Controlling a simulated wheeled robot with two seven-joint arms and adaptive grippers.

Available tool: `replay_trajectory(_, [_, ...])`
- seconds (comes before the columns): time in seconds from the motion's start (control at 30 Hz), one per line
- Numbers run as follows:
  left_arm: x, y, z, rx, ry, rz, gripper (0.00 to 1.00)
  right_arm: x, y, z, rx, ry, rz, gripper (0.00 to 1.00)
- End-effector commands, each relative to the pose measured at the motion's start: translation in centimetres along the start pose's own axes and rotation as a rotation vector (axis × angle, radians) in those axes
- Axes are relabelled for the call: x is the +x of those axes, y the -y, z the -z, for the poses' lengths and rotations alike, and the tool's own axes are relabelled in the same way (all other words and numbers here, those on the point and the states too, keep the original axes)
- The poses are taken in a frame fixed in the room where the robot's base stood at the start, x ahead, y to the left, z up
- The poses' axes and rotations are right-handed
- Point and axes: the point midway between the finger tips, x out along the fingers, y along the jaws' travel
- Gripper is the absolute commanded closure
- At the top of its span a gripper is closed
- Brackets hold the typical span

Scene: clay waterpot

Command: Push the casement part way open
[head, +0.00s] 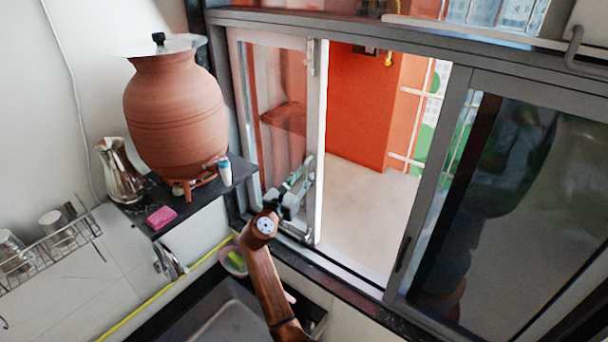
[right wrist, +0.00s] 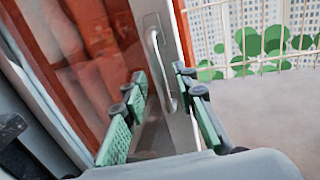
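The casement (head: 317,120) is a glazed sash with a pale frame on the left of the window; orange surfaces show through its glass. To its right the window opening is clear. A slim handle (right wrist: 163,70) is on the sash's upright in the right wrist view. My right gripper (head: 301,172) is at the lower part of the sash, its arm rising from the bottom of the head view. In the right wrist view its green-padded fingers (right wrist: 161,80) are apart, one on each side of the handle. I cannot tell whether they touch it. My left gripper is not in view.
A sink (head: 225,322) lies below. A dark-glazed panel (head: 500,200) fills the right.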

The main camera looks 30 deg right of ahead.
Motion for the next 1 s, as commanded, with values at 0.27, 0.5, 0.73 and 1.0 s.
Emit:
replay_trajectory(0.27, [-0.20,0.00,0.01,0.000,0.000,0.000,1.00,0.83,-0.04,0.04,0.002,-0.001,-0.002,0.74])
replay_trajectory(0.5, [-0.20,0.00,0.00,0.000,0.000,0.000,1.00,0.80,-0.05,0.07,0.001,-0.001,-0.001,0.82])
replay_trajectory(0.73, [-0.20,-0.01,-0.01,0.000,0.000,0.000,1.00,0.78,-0.06,0.07,0.001,-0.001,-0.002,0.98])
replay_trajectory(1.0, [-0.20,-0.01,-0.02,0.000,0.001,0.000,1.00,0.76,-0.10,0.07,0.001,-0.001,-0.002,1.00])
